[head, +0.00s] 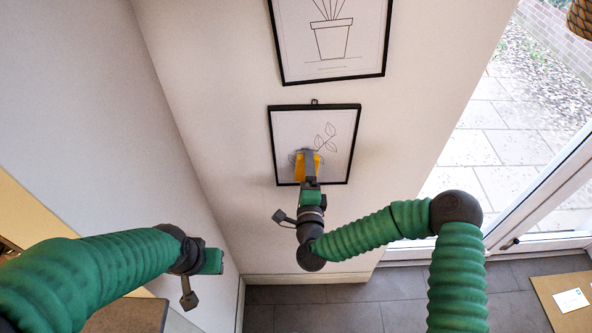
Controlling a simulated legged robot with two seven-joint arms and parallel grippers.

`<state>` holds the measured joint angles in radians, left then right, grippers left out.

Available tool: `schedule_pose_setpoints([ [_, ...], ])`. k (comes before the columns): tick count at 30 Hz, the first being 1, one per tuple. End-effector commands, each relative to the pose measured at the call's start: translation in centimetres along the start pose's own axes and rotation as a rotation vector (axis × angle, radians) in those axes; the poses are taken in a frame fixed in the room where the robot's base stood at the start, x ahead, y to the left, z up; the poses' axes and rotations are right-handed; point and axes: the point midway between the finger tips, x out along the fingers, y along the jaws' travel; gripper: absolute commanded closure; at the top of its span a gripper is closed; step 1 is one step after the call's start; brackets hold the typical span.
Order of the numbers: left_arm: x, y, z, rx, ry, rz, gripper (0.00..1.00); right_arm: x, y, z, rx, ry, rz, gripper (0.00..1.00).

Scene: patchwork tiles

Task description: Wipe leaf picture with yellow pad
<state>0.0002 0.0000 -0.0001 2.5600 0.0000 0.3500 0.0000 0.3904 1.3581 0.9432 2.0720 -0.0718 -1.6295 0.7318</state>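The leaf picture (338,160) hangs on the white wall in a thin black frame, with a line drawing of a leafy stem. The yellow pad (300,169) is at the lower middle of the picture, left of the drawn leaves, and overlaps it in view. My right gripper (309,166) is shut on the pad. It hides part of the pad and the picture's lower edge. I cannot tell for sure whether the pad presses on the picture. My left gripper (202,262) is low on the left, away from the picture; its fingers are not clear.
A second framed picture (353,65) of a potted plant hangs just above. A glass door (545,200) stands at the right, with paving outside. A brown mat (565,305) with a white paper lies on the grey tiled floor at the lower right. A wall corner runs down at left.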

Motion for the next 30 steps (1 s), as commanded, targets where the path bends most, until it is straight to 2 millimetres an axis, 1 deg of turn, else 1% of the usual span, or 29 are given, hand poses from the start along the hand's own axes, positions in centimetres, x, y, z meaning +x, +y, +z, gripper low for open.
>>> schedule_pose_setpoints([
  [2,0.1,0.0,0.0,0.000,0.000,0.000,0.64,0.1,0.0,-0.1,-0.001,-0.002,-0.001,0.47],
  [5,0.2,0.0,0.0,0.000,0.000,0.000,0.64,0.1,0.1,0.4,0.000,-0.003,0.000,0.47],
  [12,0.7,0.0,0.2,0.000,0.000,0.000,0.64,0.2,0.4,3.0,-0.002,-0.003,-0.001,0.47],
  [15,0.9,0.0,0.2,0.000,0.000,0.000,0.64,0.2,0.5,3.8,-0.001,-0.002,-0.001,0.47],
  [18,0.9,0.0,0.2,0.000,0.000,0.000,0.64,0.2,0.4,4.0,-0.001,-0.002,-0.001,0.47],
  [25,0.8,0.0,0.2,0.000,0.000,0.000,0.64,0.2,0.4,3.9,0.000,-0.001,0.000,0.47],
  [28,0.7,0.0,0.1,0.000,0.000,0.000,0.64,-0.5,0.4,4.0,-0.001,-0.002,0.000,0.47],
  [30,0.5,0.0,0.1,0.000,0.000,0.000,0.64,-1.4,0.4,4.1,-0.001,-0.003,0.001,0.47],
])
